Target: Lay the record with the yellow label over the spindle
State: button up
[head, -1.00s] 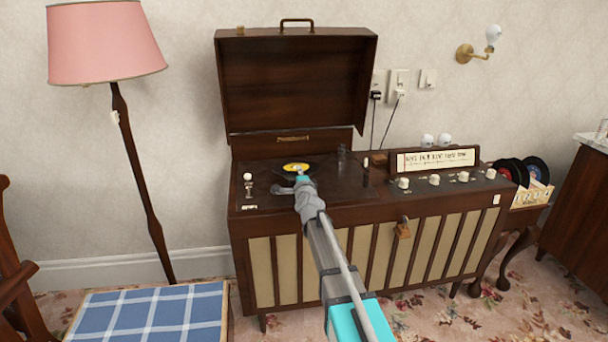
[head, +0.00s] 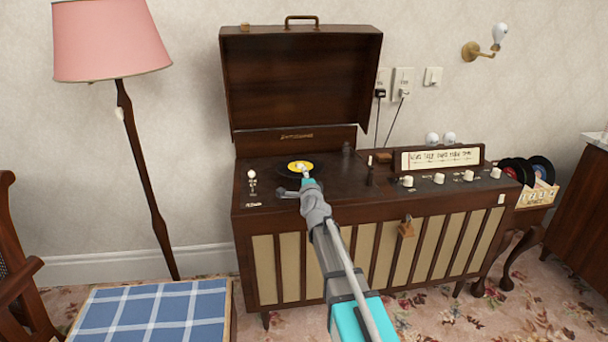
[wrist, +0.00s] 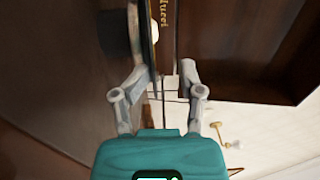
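The black record with the yellow label (head: 300,165) lies about level over the turntable area of the open player (head: 290,140). In the wrist view the record (wrist: 152,45) shows nearly edge-on, close against a dark round platter (wrist: 113,30). I cannot tell whether it touches the platter. The spindle is hidden. My gripper (head: 305,174) is at the record's near edge. In the wrist view my gripper (wrist: 167,75) has its fingers apart, with the record's edge between them, nearer the left finger.
The raised lid (head: 300,85) stands behind the turntable. Knobs (head: 439,179) and a lit dial panel (head: 441,158) are to the right. A record rack (head: 535,194) is farther right. A lamp (head: 111,40) and a blue checked seat (head: 150,315) are at left.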

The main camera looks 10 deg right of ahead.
jog(key=shift+s, duration=2.1)
jog(key=o, duration=0.6)
jog(key=shift+c, duration=0.2)
jog(key=shift+s, duration=0.15)
jog(key=s, duration=0.7)
jog(key=shift+s, duration=0.1)
